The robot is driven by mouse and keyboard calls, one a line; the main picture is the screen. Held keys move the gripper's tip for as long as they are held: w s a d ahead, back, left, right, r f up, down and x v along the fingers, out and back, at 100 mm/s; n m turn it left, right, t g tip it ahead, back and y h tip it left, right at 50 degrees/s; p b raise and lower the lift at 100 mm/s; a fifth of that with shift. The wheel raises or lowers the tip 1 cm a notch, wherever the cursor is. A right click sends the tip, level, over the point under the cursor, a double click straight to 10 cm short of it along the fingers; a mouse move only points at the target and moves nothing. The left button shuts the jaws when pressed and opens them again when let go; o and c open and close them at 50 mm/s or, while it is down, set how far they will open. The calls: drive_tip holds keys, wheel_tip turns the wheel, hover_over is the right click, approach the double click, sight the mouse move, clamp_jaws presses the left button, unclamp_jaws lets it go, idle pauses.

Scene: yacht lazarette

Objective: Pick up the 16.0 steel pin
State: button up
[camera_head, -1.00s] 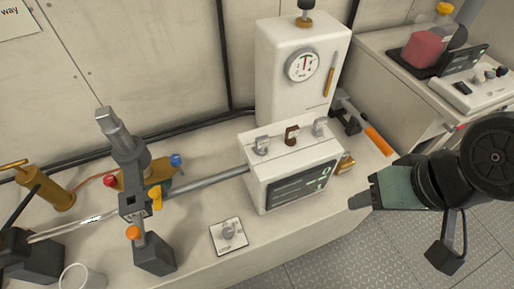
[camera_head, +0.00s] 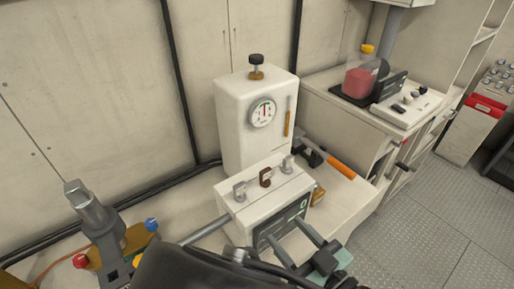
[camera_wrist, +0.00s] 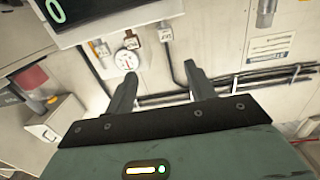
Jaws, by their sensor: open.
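I cannot pick out a 16.0 steel pin for sure in either view. A grey metal rod (camera_head: 205,230) runs into the left side of a white box (camera_head: 232,196) with a dark display. Two grey clips and a brown clip (camera_head: 265,177) stand on top of the box. My gripper (camera_head: 283,228) is open in front of the box's display and partly covers it. In the wrist view my gripper (camera_wrist: 160,72) has its two fingers apart with nothing between them. The box's display (camera_wrist: 95,12) shows at the top left there.
A tall white cabinet with a gauge (camera_head: 262,112) stands behind the box. An orange-handled tool (camera_head: 342,164) lies to its right. A grey clamp-like stand (camera_head: 92,212) is at the left. A counter further right holds a red-filled container (camera_head: 358,82). Metal floor is open at right.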

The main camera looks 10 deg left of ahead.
drive_tip(key=b, duration=1.4)
approach(241, 186)
drive_tip(key=shift+w+f+n+y, duration=0.3)
drive_tip(key=shift+w+f, duration=0.1)
drive_tip(key=p+x, duration=0.1)
drive_tip(key=x, duration=0.1)
drive_tip(key=p+x, duration=0.1)
drive_tip(key=x, duration=0.1)
drive_tip(key=shift+a+r+p, duration=0.1)
drive_tip(key=shift+r+p, duration=0.2)
drive_tip(key=shift+r, duration=0.05)
drive_tip(key=shift+f+p+x, duration=0.1)
drive_tip(key=shift+p+x, duration=0.45)
drive_tip(key=shift+x, duration=0.95)
drive_tip(key=shift+f+p+x, duration=0.15)
drive_tip(key=shift+p+x, duration=0.4)
drive_tip(key=shift+x, duration=0.95)
drive_tip(key=shift+a, duration=0.1)
drive_tip(key=shift+c, duration=0.3)
drive_tip(key=c, duration=1.1)
